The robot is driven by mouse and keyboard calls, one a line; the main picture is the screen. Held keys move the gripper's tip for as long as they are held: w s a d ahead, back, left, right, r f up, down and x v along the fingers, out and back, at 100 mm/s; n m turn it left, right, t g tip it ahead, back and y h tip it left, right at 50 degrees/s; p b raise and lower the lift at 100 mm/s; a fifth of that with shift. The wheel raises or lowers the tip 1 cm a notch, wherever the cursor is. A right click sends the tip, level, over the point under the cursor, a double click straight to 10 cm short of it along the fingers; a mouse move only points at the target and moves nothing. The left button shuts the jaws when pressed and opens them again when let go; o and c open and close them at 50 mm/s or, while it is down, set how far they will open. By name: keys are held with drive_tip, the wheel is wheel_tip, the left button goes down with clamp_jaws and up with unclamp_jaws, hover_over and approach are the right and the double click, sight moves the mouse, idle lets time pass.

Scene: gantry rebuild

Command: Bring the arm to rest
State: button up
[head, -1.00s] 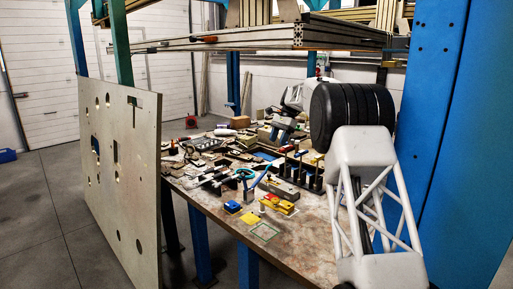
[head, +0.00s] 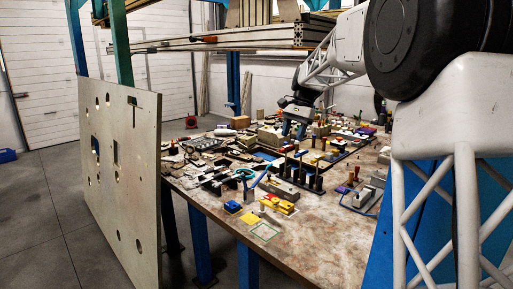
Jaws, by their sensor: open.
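My gripper (head: 295,130) hangs over the cluttered workbench (head: 310,232), toward its far side, at the end of my white and black arm. It points downward with its jaws open. It is small in the view, and I see nothing held between the jaws. I cannot tell how far the fingertips are above the parts under them. My arm comes in from the right, with a large black joint and white lattice links.
Several small parts and tools crowd the bench. A row of black posts (head: 302,176) stands near its middle, with a yellow-red block (head: 278,204) in front. The near bench corner is mostly clear. A pale holed panel (head: 118,180) stands left. An aluminium beam (head: 220,40) crosses above.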

drive_tip(key=s+d+n+t+h, duration=0.1)
drive_tip(key=s+d+n, duration=0.1)
drive_tip(key=s, duration=1.2)
drive_tip(key=s+d+n+t+h, duration=0.1)
drive_tip(key=s+d, duration=0.1)
drive_tip(key=s, duration=1.2)
drive_tip(key=s+f+n+t, duration=0.1)
drive_tip(key=s+f, duration=0.3)
drive_tip(key=s, duration=0.4)
drive_tip(key=s+d+f+n, duration=0.1)
drive_tip(key=s+f, duration=0.4)
drive_tip(key=s, duration=0.4)
drive_tip(key=s+d+f+n+t+h, duration=0.1)
drive_tip(key=s+f, duration=0.3)
drive_tip(key=s, duration=0.4)
drive_tip(key=shift+s+f+n+t, duration=0.25)
drive_tip(key=shift+f+n+t, duration=0.05)
